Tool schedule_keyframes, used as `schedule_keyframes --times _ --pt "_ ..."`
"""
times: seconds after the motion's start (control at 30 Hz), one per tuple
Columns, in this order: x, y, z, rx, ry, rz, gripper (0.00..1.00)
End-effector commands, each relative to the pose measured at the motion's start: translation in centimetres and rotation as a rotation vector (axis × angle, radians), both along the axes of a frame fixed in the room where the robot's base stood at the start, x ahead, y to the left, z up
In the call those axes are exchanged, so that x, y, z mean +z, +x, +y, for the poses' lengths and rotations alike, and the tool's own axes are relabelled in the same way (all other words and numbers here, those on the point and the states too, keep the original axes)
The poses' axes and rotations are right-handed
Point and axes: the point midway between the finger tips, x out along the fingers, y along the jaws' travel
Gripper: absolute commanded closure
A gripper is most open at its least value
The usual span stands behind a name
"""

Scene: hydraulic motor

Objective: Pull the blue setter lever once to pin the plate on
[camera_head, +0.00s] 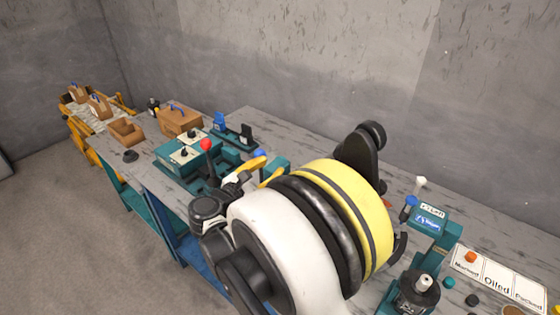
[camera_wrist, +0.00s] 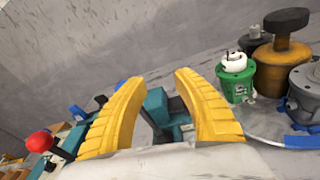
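Two blue knobs show in the head view. One blue knob (camera_head: 260,154) stands just behind my gripper's fingers, beside a teal station (camera_head: 277,164). The other blue knob (camera_head: 408,203) is on the left side of a teal labelled device (camera_head: 431,222) at the right. I cannot tell from the labels which is the setter lever. My gripper (camera_head: 263,170) has its yellow fingers apart and appears empty. In the wrist view, my gripper (camera_wrist: 160,76) is open, with teal parts (camera_wrist: 157,105) showing between the fingers. A blue piece (camera_wrist: 122,83) is partly hidden behind the left finger. I cannot make out the plate.
A red ball knob (camera_head: 206,145) stands left of my gripper and also shows in the wrist view (camera_wrist: 39,141). Wooden boxes (camera_head: 180,121) lie farther left. A green container (camera_wrist: 236,78) and a grey housing (camera_wrist: 305,95) are at the right. My arm hides the bench's middle.

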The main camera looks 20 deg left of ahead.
Motion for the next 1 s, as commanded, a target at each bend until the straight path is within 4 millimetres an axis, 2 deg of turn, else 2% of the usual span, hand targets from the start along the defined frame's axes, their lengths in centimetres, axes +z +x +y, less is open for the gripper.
schedule_keyframes --times 0.03,0.2,0.33,0.43,0.57,0.8,1.0 --pt "-0.8 -0.9 1.6 0.025 -0.043 -0.021 0.65" --pt "-2.6 -3.6 5.2 0.078 -0.171 -0.086 0.65" --pt "-3.4 -4.9 6.6 0.099 -0.228 -0.117 0.65" --pt "-3.6 -4.9 6.9 0.104 -0.246 -0.128 0.65" --pt "-3.7 -3.2 6.8 0.103 -0.247 -0.128 0.65" --pt "-3.8 1.7 6.3 0.101 -0.245 -0.127 0.65" --pt "-3.7 4.6 6.1 0.103 -0.244 -0.126 0.65"
